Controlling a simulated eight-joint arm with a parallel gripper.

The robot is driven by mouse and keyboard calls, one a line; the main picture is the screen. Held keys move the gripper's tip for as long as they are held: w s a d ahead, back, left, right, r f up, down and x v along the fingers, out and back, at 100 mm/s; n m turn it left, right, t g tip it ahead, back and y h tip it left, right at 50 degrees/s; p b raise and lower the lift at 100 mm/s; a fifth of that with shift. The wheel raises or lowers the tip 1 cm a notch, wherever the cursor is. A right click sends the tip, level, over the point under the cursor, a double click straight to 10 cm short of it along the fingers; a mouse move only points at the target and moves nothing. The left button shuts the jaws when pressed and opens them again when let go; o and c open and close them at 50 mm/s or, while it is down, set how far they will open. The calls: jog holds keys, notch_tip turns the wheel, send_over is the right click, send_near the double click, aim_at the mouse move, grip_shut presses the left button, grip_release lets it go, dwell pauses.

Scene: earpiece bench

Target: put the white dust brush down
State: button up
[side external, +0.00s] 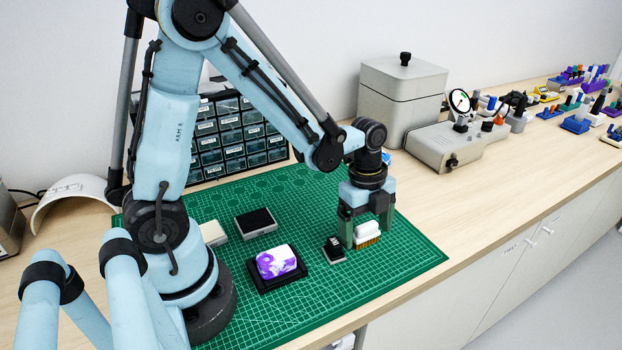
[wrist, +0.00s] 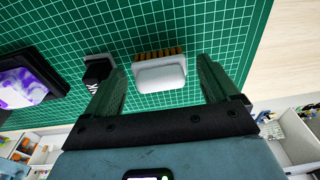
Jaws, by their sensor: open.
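The white dust brush (side external: 367,231) stands on the green cutting mat (side external: 405,260), its tan bristles toward the mat. In the wrist view the brush (wrist: 160,76) lies between the two fingers, with a gap on each side. My gripper (side external: 367,225) is open around the brush and low over the mat. In the wrist view the gripper (wrist: 160,85) has its fingers spread wide and not touching the brush. Part of the brush is hidden behind a finger in the side view.
A small black and grey block (side external: 333,250) sits just left of the brush. A black tray (side external: 277,268) with a purple and white piece is further left. A black-topped pad (side external: 254,223) lies behind it. The mat's right front part is clear.

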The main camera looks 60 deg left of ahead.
notch_tip(320, 180, up, 12)
jog(key=a, duration=0.2)
jog(key=s+n+t, duration=0.2)
jog(key=n, duration=0.4)
jog(key=s+n+t+y, duration=0.1)
jog(key=n+t, duration=0.1)
jog(key=n, duration=0.4)
jog(key=s+n+t, duration=0.2)
jog(key=n+t, duration=0.1)
jog(key=n, duration=0.3)
jog(key=shift+s+d+r, duration=0.2)
jog(key=shift+s+r, duration=0.05)
jog(key=shift+s, duration=0.05)
jog(key=shift+c, duration=0.4)
jog(key=c, duration=0.5)
